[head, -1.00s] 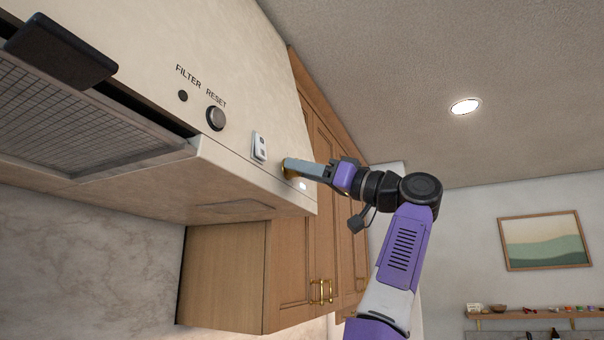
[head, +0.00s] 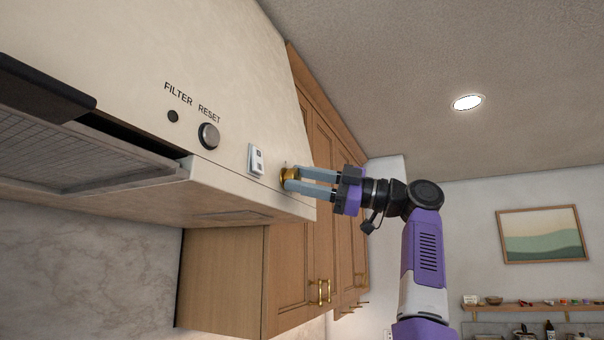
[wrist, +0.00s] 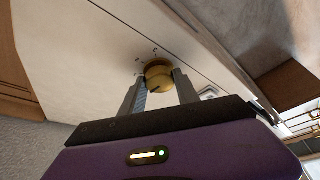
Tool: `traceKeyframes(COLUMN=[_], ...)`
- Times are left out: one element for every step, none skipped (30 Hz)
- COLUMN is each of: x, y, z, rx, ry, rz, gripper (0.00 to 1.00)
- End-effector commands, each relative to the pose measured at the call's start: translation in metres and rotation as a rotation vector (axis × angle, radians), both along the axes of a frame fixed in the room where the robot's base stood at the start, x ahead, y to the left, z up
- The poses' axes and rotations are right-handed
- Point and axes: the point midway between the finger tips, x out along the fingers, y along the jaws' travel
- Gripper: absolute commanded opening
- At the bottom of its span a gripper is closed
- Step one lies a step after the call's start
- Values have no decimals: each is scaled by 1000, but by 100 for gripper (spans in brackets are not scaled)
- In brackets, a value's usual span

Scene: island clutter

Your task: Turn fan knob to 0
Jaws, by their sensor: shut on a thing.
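The fan knob (head: 289,174) is a small brass-coloured round knob on the sloped front of the cream range hood, near its right end. It also shows in the wrist view (wrist: 158,76), with a dark mark on its face and small marks around it on the panel. The marks are too small to read. My gripper (head: 292,180) is at the knob, with its two grey fingers on either side of it. In the wrist view my gripper (wrist: 160,88) is shut on the knob, which sits between the fingertips.
A white rocker switch (head: 256,160) is just left of the knob. Further left are a round reset button (head: 209,136) and a small dark filter light (head: 173,116). Wooden cabinets (head: 325,170) stand close behind my gripper. The room to the right of my arm is open.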

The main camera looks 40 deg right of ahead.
Motion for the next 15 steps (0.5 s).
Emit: traceKeyframes(x=[0, -1, -1, -1, -1, -1, -1, -1, -1, -1, -1, -1, -1, -1, -1], y=[-1, -1, -1, -1, -1, -1, 0, 0, 0, 0, 0, 0, 0, 0, 0], z=[1, 1, 1, 1, 1, 1, 1, 1, 1, 1, 1, 1, 1, 1, 1], rx=[-22, -36, -50, -61, -69, -80, -87, -93, -100, -103, -108, -110, -113, -114, -115], ry=[-6, -12, -17, -21, -23, -28, -31, -32, -35, -37, -39, -40, -40, -42, -42], rz=[0, 0, 0, -1, 0, 0, 0, 1, 1, 1, 2, 2, 2, 1, 1], gripper=[0, 0, 0, 0, 0, 0, 0, 0, 0, 0, 0, 0, 0, 0, 0])
